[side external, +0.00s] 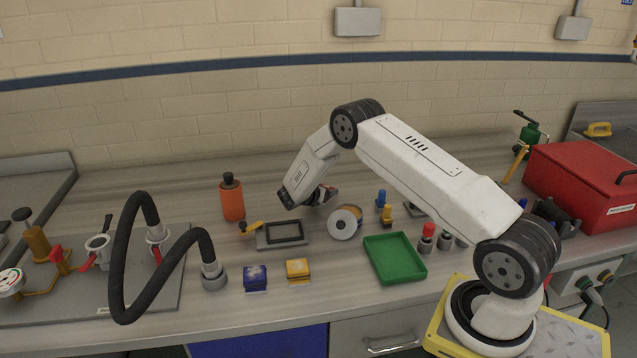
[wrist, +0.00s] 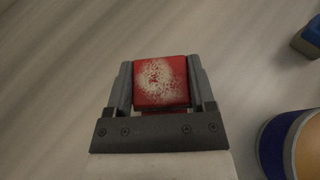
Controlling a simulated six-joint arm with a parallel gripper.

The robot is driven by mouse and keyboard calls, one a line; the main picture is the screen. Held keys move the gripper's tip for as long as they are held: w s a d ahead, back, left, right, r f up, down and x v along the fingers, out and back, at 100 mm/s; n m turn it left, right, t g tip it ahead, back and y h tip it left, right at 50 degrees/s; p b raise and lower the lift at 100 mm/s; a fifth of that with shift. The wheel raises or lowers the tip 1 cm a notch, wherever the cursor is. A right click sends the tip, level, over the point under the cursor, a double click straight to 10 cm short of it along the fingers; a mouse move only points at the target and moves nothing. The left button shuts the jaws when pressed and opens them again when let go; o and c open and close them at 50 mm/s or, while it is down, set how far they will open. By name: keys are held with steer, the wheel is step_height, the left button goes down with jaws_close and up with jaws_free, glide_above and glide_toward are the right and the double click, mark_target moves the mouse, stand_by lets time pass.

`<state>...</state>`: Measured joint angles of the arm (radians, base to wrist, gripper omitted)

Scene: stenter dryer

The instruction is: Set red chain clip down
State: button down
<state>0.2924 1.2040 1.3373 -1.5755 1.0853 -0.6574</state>
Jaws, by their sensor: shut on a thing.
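The red chain clip (wrist: 161,82) is a red block with a pale, speckled worn patch on its face. In the wrist view it sits between the two grey fingers of my gripper (wrist: 161,84), which are shut on it. Bare wood-grain bench surface shows behind it; I cannot tell from this view how high it is held. In the side view my gripper (side external: 325,195) is low over the bench, behind the round tin, and the clip is mostly hidden there.
A round blue-and-white tin (side external: 345,221) and a grey framed plate (side external: 283,233) are close in front of my gripper. A green tray (side external: 394,259) is to the right, an orange bottle (side external: 232,199) to the left. The bench behind my gripper looks clear.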

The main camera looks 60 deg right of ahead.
steer(key=shift+r, duration=0.2)
steer(key=shift+w+r, duration=0.1)
steer(key=shift+r, duration=0.75)
steer(key=s+a+r, duration=0.6)
steer(key=s+r, duration=0.5)
steer(key=s, duration=0.1)
steer(key=shift+s+a, duration=0.2)
steer(key=shift+s, duration=0.1)
